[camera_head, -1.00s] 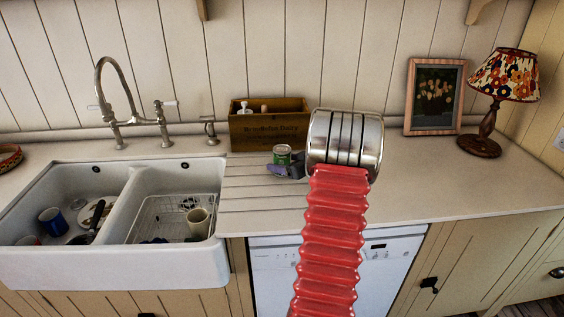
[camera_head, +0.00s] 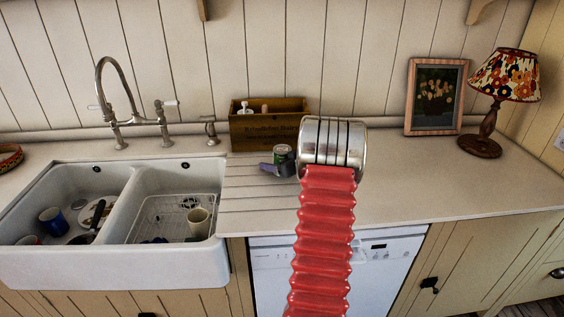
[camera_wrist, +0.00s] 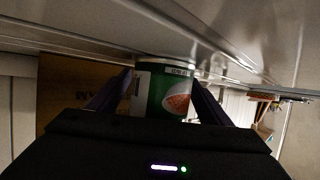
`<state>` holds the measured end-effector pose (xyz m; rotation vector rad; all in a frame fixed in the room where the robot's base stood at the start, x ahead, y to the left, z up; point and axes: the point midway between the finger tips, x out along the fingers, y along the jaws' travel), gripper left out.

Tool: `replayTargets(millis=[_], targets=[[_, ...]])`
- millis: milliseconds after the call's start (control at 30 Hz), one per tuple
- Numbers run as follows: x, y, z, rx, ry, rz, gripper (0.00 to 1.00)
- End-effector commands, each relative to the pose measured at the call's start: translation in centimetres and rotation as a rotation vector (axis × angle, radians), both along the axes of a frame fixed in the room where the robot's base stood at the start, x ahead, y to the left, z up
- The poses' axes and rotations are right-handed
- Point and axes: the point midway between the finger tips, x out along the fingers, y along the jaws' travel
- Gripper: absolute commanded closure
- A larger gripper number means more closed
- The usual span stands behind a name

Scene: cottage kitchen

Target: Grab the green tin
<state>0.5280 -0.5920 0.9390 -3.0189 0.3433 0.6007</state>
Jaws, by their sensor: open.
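The green tin (camera_head: 284,152) stands on the worktop in front of the wooden box, just left of my silver wrist. My gripper (camera_head: 279,168) is mostly hidden behind that wrist; one purple finger shows in front of the tin's lower part. In the wrist view the tin (camera_wrist: 165,88) has a green label with a white part and an orange picture. It lies between the two open purple fingers of my gripper (camera_wrist: 160,95), one on each side. The right finger is very close to the tin; I cannot tell whether it touches.
A wooden box (camera_head: 262,132) with bottles stands behind the tin against the wall. The double sink (camera_head: 100,265) is to the left, with a tall tap (camera_head: 112,100). A picture frame (camera_head: 435,98) and lamp (camera_head: 488,110) stand at right. The worktop (camera_head: 420,185) between is clear.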

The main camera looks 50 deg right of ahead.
Motion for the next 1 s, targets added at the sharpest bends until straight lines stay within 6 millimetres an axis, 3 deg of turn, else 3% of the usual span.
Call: replayTargets(millis=[133, 900, 1000], targets=[[-0.02, 0.0, 0.0, 0.0, 0.0, 0.0, 0.27], [-0.01, 0.0, 0.02, 0.0, 0.0, 0.0, 0.81], [0.01, -0.02, 0.11, -0.001, -0.001, 0.0, 0.82]])
